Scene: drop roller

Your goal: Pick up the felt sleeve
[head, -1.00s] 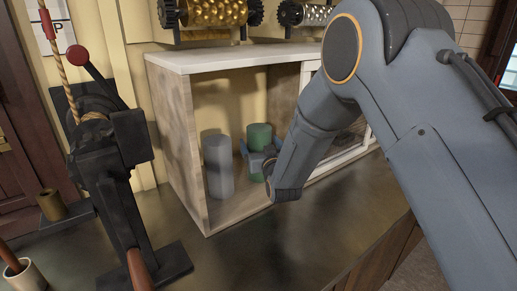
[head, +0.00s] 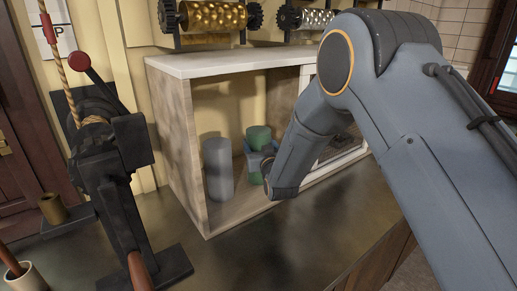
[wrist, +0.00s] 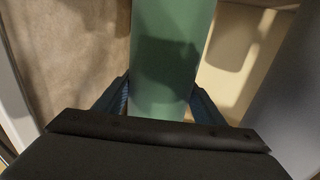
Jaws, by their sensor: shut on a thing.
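The felt sleeve looks to be the green cylinder (head: 258,135) inside the open-fronted cabinet. It stands roughly upright, right of a grey cylinder (head: 218,168). My gripper (head: 262,160) is shut around its middle, with green showing above and below the blue jaws. In the wrist view the green cylinder (wrist: 172,60) runs between the two blue fingers (wrist: 160,105), one on each side. A dark shadow lies across it. Its lower end is partly hidden by my wrist, and I cannot tell whether it touches the cabinet floor.
The grey cylinder stands close on the left, also at the right edge of the wrist view (wrist: 290,110). The cabinet (head: 175,130) has a left side wall, a pale top and a white-framed pane (head: 345,150) on the right. The dark counter (head: 270,235) in front is clear.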

